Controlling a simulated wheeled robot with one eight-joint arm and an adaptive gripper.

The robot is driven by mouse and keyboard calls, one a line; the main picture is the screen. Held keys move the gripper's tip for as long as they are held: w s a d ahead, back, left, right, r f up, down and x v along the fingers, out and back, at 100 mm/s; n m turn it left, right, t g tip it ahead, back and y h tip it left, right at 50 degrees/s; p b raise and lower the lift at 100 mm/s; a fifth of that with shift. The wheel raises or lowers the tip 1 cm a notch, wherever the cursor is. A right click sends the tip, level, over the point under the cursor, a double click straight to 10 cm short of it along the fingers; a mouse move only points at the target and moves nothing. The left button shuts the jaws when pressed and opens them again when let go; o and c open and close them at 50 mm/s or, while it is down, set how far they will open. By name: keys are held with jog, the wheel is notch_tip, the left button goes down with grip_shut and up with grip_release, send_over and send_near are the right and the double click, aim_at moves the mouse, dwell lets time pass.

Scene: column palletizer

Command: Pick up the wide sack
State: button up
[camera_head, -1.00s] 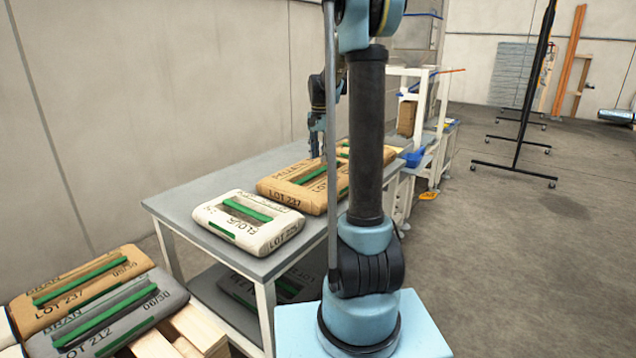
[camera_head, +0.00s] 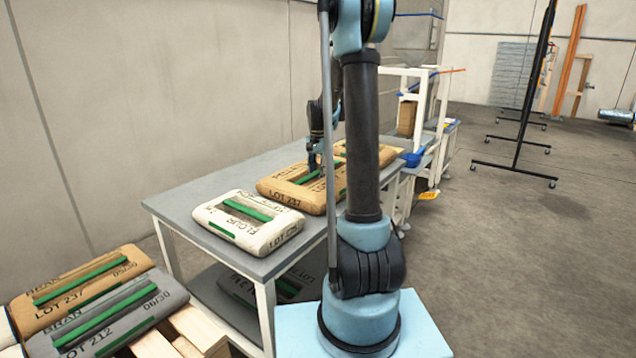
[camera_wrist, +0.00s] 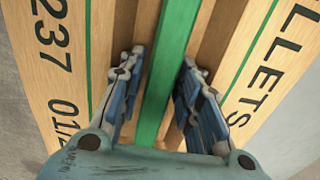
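A wide tan sack (camera_head: 275,187) marked PELLETS and LOT 237 lies flat on the grey table, with a green bar handle across its recessed middle. My gripper (camera_head: 314,168) is over this sack, pointing down. In the wrist view the sack (camera_wrist: 75,60) fills most of the picture. The green handle (camera_wrist: 165,75) runs between the two fingers of my gripper (camera_wrist: 160,85). The fingers are spread, one on each side, with gaps to the handle. My arm column hides the sack's right end in the head view.
A white FLOUR sack (camera_head: 215,217) lies nearer on the table (camera_head: 180,200). Another tan sack (camera_head: 390,155) is behind. A brown sack (camera_head: 50,308) and a grey sack (camera_head: 150,308) lie on a wooden pallet (camera_head: 205,325). A dark sack sits under the table. The right floor is mostly clear.

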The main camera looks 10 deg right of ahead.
grip_shut()
jog(key=shift+r, duration=0.1)
